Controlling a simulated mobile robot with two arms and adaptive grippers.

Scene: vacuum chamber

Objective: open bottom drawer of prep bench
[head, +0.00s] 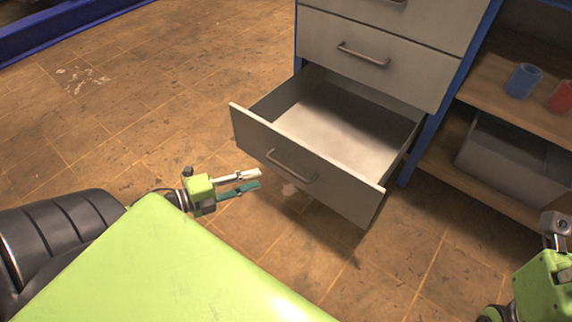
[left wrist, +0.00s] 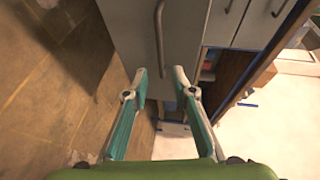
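The prep bench (head: 380,58) is a grey drawer unit with a blue frame. Its bottom drawer (head: 306,165) is pulled well out, and its inside looks empty. The drawer's bar handle (head: 291,167) is on its front; a handle also shows in the left wrist view (left wrist: 160,38). My left gripper (head: 258,180) is open and empty, in front and to the left of the drawer front, apart from the handle. Its two fingers (left wrist: 160,82) are spread in the left wrist view. My right gripper (head: 556,222) is only partly in view at the right edge; its fingertips are unclear.
The drawers above are shut. Right of them are wooden shelves (head: 520,102) with a blue cup (head: 523,81), a red cup (head: 562,97) and a grey bin (head: 515,160). The tiled floor (head: 150,110) left of the bench is clear. A blue beam (head: 60,27) lies at the top left.

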